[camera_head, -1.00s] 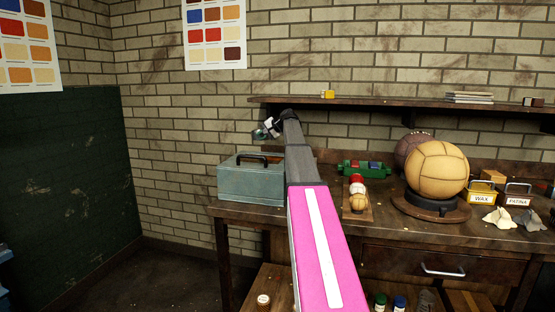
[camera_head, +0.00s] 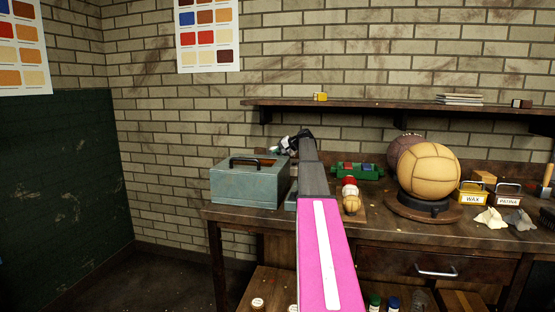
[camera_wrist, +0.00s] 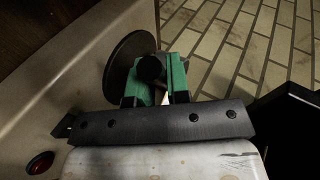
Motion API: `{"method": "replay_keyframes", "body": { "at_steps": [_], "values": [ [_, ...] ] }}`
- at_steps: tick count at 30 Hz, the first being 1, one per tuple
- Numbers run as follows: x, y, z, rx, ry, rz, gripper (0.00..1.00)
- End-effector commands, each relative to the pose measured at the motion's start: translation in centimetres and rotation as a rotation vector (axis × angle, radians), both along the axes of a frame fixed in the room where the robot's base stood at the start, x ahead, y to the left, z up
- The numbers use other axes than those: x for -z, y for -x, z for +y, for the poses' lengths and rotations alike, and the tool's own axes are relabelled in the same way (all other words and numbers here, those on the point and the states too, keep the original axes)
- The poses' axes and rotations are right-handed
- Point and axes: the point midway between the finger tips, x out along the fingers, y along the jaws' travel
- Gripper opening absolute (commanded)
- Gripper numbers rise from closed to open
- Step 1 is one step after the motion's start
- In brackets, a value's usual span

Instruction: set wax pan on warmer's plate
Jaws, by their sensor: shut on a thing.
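My gripper (camera_head: 284,144) is above the workbench behind my pink arm, next to the grey toolbox, small and partly hidden in the head view. In the wrist view its green-padded fingers (camera_wrist: 154,76) are shut on a black rounded piece, which looks like the wax pan's handle (camera_wrist: 151,68). The pan's body is not clearly seen. A pale casing with a red light, apparently the warmer (camera_wrist: 62,110), fills the left of the wrist view. A dark round disc (camera_wrist: 122,70) lies against it, left of the fingers; I cannot tell whether it is the plate or the pan.
The grey toolbox (camera_head: 248,183) stands on the workbench (camera_head: 395,230) at its left end. A green rack (camera_head: 345,171), a tan ball (camera_head: 429,172) on a stand, and WAX (camera_head: 472,197) and PATINA (camera_head: 508,200) tins stand to the right. A shelf (camera_head: 400,106) runs above.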

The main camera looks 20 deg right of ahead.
Motion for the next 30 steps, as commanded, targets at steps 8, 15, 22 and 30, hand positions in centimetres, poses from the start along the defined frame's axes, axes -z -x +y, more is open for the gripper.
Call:
{"method": "replay_keyframes", "body": {
  "at_steps": [8,15,22,30],
  "values": [
    [2.5,0.0,0.0,-0.001,0.0,-0.001,0.0],
    [2.6,0.0,0.0,0.0,0.0,0.0,0.0],
    [2.7,0.0,0.0,0.0,0.001,0.001,0.42],
    [2.3,0.2,-0.2,0.0,0.001,0.001,0.42]
  ]
}}
